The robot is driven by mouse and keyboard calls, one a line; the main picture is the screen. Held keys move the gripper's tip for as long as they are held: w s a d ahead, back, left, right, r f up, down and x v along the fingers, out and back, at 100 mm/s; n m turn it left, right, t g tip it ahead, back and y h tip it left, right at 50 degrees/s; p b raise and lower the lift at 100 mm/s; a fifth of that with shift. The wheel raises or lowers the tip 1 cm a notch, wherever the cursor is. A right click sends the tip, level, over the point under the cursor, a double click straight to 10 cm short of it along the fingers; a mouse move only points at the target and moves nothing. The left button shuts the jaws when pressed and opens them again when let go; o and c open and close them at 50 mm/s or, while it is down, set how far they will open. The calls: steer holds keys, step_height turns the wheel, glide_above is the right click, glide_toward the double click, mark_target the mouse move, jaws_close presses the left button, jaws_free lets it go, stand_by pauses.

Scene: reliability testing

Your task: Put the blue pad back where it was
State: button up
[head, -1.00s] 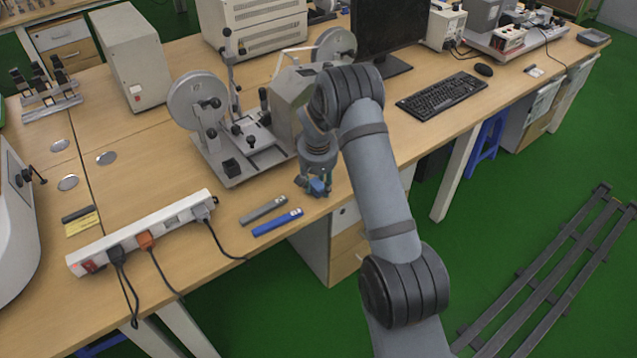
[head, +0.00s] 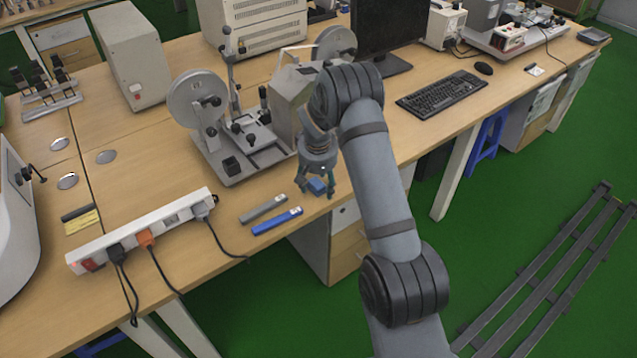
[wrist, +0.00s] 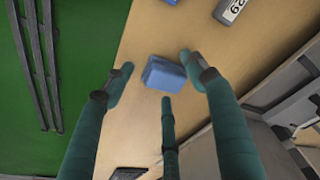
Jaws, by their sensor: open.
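The blue pad (head: 317,187) is a small blue block on the wooden table (head: 150,190), close to its front edge. It also shows in the wrist view (wrist: 164,74), between and just beyond my fingertips. My gripper (head: 317,190) is above the pad with its fingers spread apart. In the wrist view my gripper (wrist: 152,85) shows a finger on either side of the pad and a third finger below it, with gaps visible. Nothing is held.
A blue bar (head: 277,221) and a grey bar (head: 263,209) lie left of the pad. A white power strip (head: 150,230) with cables is further left. A grey reel machine (head: 235,140) stands behind my gripper. The table's front edge is close.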

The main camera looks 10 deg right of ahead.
steer(key=shift+r, duration=0.6)
steer(key=v, duration=1.1)
